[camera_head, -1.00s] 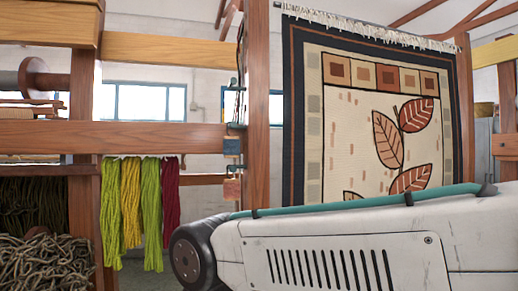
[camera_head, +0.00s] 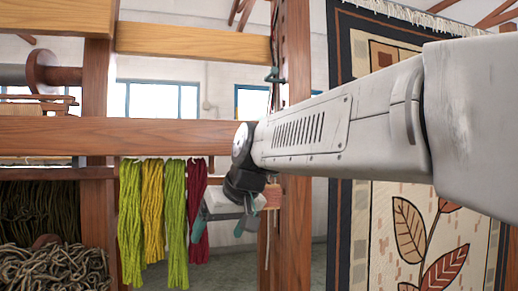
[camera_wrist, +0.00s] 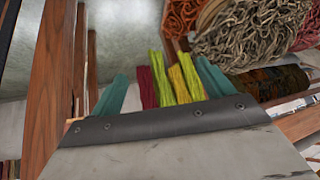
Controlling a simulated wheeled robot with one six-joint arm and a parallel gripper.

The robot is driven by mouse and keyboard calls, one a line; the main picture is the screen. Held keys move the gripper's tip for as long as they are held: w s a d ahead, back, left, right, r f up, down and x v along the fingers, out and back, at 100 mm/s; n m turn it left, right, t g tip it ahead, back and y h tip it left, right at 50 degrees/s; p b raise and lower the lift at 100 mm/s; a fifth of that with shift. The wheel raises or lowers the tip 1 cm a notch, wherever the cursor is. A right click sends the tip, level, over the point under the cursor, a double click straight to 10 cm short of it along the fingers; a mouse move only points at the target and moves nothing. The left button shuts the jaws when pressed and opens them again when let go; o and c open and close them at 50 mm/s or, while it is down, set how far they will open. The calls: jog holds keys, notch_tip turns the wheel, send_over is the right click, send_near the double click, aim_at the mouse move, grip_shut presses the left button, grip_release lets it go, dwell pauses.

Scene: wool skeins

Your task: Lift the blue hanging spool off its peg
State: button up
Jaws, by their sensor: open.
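I do not see the blue hanging spool now. The area on the post (camera_head: 297,70) where it hung earlier is covered by my arm in the head view. A reddish-brown hanging block (camera_head: 271,195) shows partly behind my wrist, beside the post. My gripper (camera_head: 218,228) has teal fingers pointing down, in front of the hanging skeins at the picture's middle. It is open, with nothing seen between its fingers. In the wrist view my gripper (camera_wrist: 163,75) shows both teal fingers apart, with hanging skeins seen beyond them.
Green (camera_head: 131,225), yellow (camera_head: 152,205) and red (camera_head: 198,215) skeins hang below a wooden beam (camera_head: 130,133). Coiled grey wool (camera_head: 55,270) lies at lower left. A leaf-patterned rug (camera_head: 400,250) hangs at right. Wooden posts stand close to my gripper in the wrist view.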

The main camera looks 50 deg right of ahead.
jog(key=w+d+r+m+t+h, duration=0.2)
jog(key=d+r+h, duration=0.1)
jog(key=d+r, duration=0.85)
jog(key=w+d+r+m+t+h, duration=0.2)
jog(key=d+r+t+h, duration=0.15)
jog(key=d+r, duration=0.85)
jog(key=shift+g, duration=0.45)
jog(key=w+d+f, duration=0.2)
jog(key=w+f, duration=0.1)
jog(key=w+d+f, duration=0.3)
jog(key=shift+d+f, duration=0.1)
jog(key=c, duration=1.1)
